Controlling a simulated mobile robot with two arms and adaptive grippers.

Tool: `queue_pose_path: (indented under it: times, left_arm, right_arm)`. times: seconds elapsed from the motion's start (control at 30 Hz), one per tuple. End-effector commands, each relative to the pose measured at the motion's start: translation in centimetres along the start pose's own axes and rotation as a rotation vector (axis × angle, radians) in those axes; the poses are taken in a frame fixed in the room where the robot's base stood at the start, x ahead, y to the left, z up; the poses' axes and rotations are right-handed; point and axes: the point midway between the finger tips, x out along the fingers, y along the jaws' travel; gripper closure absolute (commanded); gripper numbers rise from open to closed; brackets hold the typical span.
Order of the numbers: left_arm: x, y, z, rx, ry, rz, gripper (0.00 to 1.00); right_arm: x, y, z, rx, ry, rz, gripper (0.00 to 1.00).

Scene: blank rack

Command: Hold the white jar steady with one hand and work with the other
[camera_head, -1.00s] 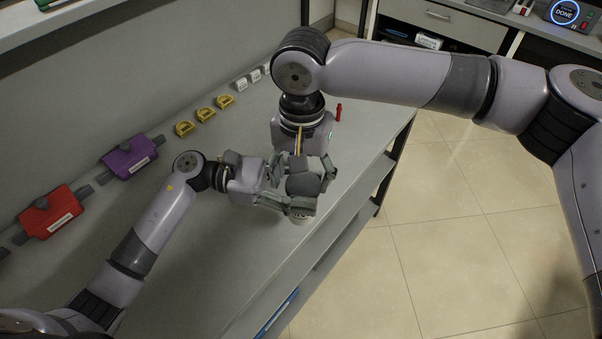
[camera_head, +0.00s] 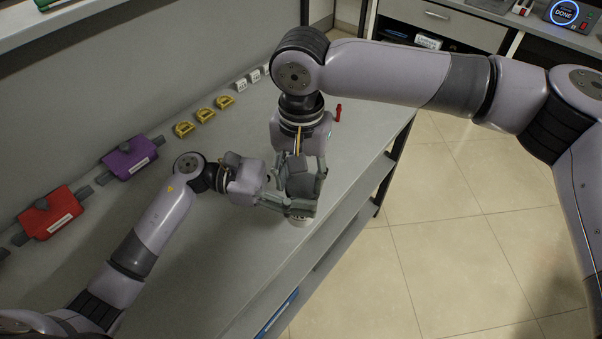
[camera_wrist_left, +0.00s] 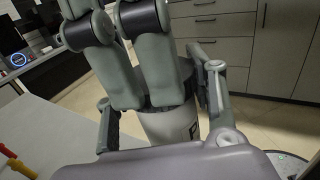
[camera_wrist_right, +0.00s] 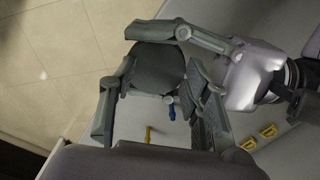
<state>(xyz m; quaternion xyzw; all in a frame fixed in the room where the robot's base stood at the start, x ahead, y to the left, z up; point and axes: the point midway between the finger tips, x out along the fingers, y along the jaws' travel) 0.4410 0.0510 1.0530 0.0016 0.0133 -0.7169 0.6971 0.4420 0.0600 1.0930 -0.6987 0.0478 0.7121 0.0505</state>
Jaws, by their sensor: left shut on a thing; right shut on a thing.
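The white jar (camera_wrist_left: 170,125) shows below the grippers in the left wrist view, upright, with a dark mark on its side. Its lower part also shows in the head view (camera_head: 299,221), close to the bench's front edge. My left gripper (camera_head: 288,206) is shut around the jar from the side. My right gripper (camera_head: 302,196) comes from above and is shut at the jar's top. A dark round piece (camera_wrist_right: 157,70), apparently the lid, lies between its fingers in the right wrist view. The fingers hide most of the jar's top.
The grey bench (camera_head: 225,245) is clear around the jar. A red piece (camera_head: 338,112) stands behind. Yellow clips (camera_head: 204,114), white blocks (camera_head: 255,76), a purple holder (camera_head: 130,157) and a red holder (camera_head: 50,212) line the wall side. A blue handle (camera_wrist_right: 171,108) shows in the right wrist view.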

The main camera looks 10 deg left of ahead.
Motion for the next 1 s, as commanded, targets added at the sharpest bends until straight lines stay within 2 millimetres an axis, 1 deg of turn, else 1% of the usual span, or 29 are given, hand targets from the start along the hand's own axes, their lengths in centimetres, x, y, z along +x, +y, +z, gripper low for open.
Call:
queue_pose_path:
  times: [0.03,0.1,0.17,0.27,0.33,0.37,0.67,0.77,1.0]
  left_arm:
    - [0.22,0.07,1.41,0.016,-0.030,-0.003,1.00]
    - [0.21,0.08,1.42,0.017,-0.030,-0.002,1.00]
    - [0.21,0.09,1.42,0.017,-0.030,-0.002,1.00]
    - [0.19,0.09,1.43,0.017,-0.030,-0.002,1.00]
    - [0.17,0.11,1.44,0.017,-0.030,-0.001,1.00]
    - [0.15,0.12,1.45,0.017,-0.030,-0.001,1.00]
    - [0.02,0.13,1.40,0.018,-0.026,0.000,1.00]
    - [0.00,0.13,1.39,0.018,-0.026,0.000,1.00]
    - [0.02,0.14,1.40,0.018,-0.026,0.000,1.00]
  right_arm:
    - [0.62,-0.07,0.31,-0.003,-0.009,0.001,0.90]
    - [0.63,-0.07,0.33,-0.015,-0.010,0.001,0.90]
    - [0.66,-0.04,0.41,-0.064,-0.009,0.000,0.91]
    - [0.67,0.02,0.48,-0.189,-0.004,-0.002,0.95]
    - [0.65,0.08,0.49,-0.258,-0.001,-0.002,1.00]
    - [0.63,0.12,0.48,-0.277,0.000,-0.002,1.00]
    - [0.60,0.47,0.24,-0.292,0.003,0.008,1.00]
    - [0.61,0.50,0.20,-0.290,0.003,0.008,0.95]
    - [0.61,0.46,0.20,-0.288,0.003,0.007,0.79]
